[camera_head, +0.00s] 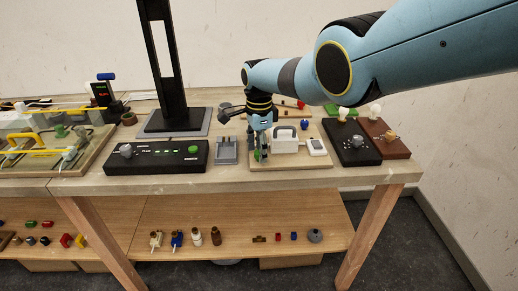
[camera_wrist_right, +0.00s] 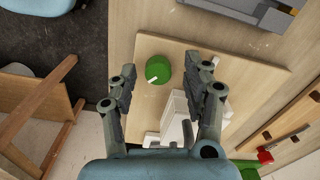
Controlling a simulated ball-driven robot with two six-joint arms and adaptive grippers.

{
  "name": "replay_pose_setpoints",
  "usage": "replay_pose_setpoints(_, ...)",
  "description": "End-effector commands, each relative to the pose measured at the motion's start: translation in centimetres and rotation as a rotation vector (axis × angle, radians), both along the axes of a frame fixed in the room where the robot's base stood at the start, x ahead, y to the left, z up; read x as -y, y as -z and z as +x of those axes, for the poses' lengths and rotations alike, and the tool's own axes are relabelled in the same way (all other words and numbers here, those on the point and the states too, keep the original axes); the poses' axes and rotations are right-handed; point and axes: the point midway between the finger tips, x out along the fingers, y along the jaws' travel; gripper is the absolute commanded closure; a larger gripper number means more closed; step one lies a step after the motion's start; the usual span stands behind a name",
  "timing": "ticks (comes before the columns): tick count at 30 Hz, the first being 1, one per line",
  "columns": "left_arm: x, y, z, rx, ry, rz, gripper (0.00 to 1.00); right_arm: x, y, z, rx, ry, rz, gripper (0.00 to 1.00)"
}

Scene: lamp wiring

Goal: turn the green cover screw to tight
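The green cover screw (camera_wrist_right: 158,69) is a round green knob with a white pointer mark. It sits on a pale wooden board (camera_wrist_right: 160,48) beside a white housing (camera_wrist_right: 177,108). In the head view the screw (camera_head: 257,155) is partly hidden by my right gripper (camera_head: 261,153), which points down over it. In the wrist view my right gripper (camera_wrist_right: 163,75) is open, its two fingers apart on either side of the screw. I see no contact between them. The white housing (camera_head: 285,142) also shows in the head view. My left gripper is not in view.
A black control box (camera_head: 155,157) with a green button and a grey block (camera_head: 226,150) stand left of the board. A tall black stand (camera_head: 165,65) rises behind.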

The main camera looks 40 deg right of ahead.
Motion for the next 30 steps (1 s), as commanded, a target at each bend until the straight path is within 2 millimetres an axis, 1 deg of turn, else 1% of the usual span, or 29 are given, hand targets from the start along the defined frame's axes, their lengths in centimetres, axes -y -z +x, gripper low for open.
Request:
replay_pose_setpoints(8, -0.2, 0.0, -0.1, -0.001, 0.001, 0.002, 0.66, -0.1, 0.0, -0.1, -0.002, -0.001, 0.001, 0.51)
replay_pose_setpoints(11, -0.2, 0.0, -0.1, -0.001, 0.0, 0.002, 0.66, 0.0, -0.5, 0.0, -0.001, -0.001, 0.0, 0.51)
replay_pose_setpoints(14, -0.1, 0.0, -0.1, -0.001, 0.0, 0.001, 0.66, 0.0, -1.4, 0.0, -0.001, -0.001, 0.0, 0.51)
replay_pose_setpoints(17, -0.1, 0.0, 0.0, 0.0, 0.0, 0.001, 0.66, 0.0, -2.7, -0.1, 0.001, -0.002, 0.001, 0.51)
replay_pose_setpoints(25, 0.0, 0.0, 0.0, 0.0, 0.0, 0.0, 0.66, 0.0, -8.7, 0.0, 0.002, -0.001, -0.001, 0.51)
replay_pose_setpoints(27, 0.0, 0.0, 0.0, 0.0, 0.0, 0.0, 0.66, 0.0, -9.9, 0.0, 0.002, -0.001, -0.001, 0.51)
replay_pose_setpoints(30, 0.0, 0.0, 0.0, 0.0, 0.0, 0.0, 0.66, 0.0, -11.1, 0.0, 0.0, 0.0, 0.0, 0.51)
